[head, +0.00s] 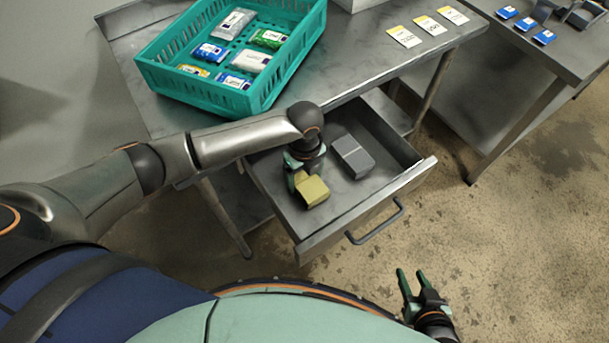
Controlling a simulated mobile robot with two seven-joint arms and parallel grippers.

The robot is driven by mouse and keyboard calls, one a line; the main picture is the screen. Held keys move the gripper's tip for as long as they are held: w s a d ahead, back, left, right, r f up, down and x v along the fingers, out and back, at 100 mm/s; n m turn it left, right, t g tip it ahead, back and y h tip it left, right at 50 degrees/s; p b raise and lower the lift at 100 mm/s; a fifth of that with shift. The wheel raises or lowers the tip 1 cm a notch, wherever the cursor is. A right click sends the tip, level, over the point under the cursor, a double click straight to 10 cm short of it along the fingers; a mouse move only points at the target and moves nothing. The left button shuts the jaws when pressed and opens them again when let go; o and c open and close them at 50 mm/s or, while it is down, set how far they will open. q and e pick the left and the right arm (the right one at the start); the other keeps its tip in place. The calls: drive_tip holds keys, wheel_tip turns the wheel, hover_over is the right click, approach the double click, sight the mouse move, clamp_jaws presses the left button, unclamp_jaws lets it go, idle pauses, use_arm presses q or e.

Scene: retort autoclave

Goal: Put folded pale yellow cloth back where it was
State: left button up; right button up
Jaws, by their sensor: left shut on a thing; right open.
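The folded pale yellow cloth (313,192) is in the left part of the open drawer (345,209) under the metal table. My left gripper (303,180) reaches down into the drawer from above and is shut on the cloth. The gripper hides part of the cloth's far side, and I cannot tell whether the cloth touches the drawer floor.
A grey block-like item (352,157) lies in the drawer to the right of the cloth. A teal crate (200,98) with several packets stands on the table (365,62). Several labelled cards (429,26) lie at the table's right. The drawer handle (376,222) sticks out in front.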

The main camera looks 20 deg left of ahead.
sight(304, 178)
use_arm(q)
drive_tip(key=shift+f, duration=0.1)
drive_tip(key=o, duration=1.2)
drive_tip(key=shift+c, duration=0.2)
wheel_tip(304, 178, up, 12)
drive_tip(key=p, duration=0.1)
